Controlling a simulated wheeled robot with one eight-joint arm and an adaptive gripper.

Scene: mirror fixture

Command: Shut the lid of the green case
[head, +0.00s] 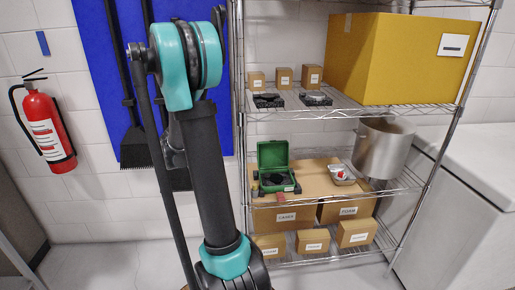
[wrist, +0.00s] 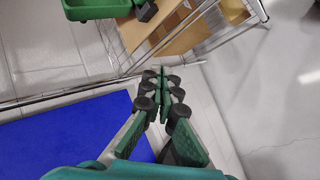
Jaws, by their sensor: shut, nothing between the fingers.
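The green case (head: 277,181) sits on the middle shelf of the wire rack in the head view, left of the shelf's centre. Its lid (head: 273,153) stands up, open, at the back, and dark contents show inside. In the wrist view a green part of what looks like the case (wrist: 95,8) is cut off at the top left. My gripper (wrist: 163,78) is shut and empty, its fingertips together. It is apart from the case and beside the rack. The gripper cannot be made out in the head view.
The wire rack (head: 390,190) holds a steel pot (head: 383,147), a small box with red and white items (head: 339,174), a large yellow box (head: 400,58) and several cartons. A fire extinguisher (head: 48,128) hangs at left. A blue panel (head: 92,70) is behind my arm.

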